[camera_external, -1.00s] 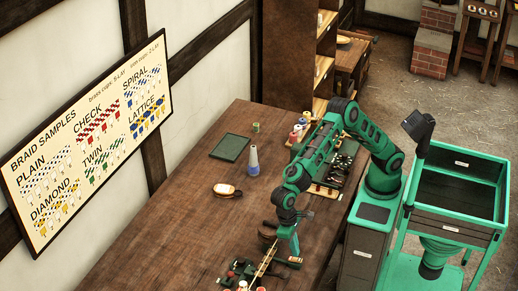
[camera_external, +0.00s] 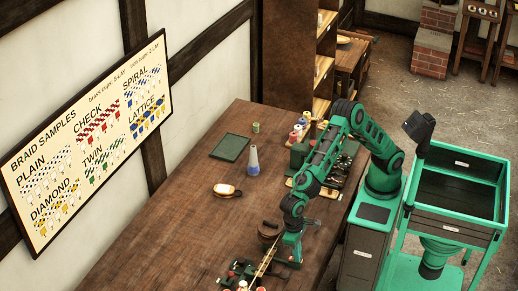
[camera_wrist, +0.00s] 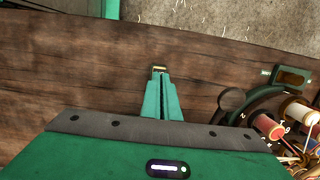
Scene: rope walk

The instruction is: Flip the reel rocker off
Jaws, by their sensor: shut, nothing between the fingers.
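My gripper (camera_wrist: 161,93) is shut and empty, its green fingers together above the bare brown bench top in the wrist view. In the external view my gripper (camera_external: 293,258) is low over the bench's near right part, right of the braiding machine (camera_external: 243,270). A small green housing with a dark face (camera_wrist: 291,77) lies right of the fingers in the wrist view, apart from them. It looks like the reel rocker, with small light marks near its ends. I cannot tell which way it is tipped. The rocker is too small to make out in the external view.
Red and white spools (camera_wrist: 268,126) crowd the wrist view's lower right, beside a dark round knob (camera_wrist: 231,99). A grey-blue cone (camera_external: 253,162), a dark green mat (camera_external: 230,147) and a tan-and-white item (camera_external: 227,190) are farther along the bench.

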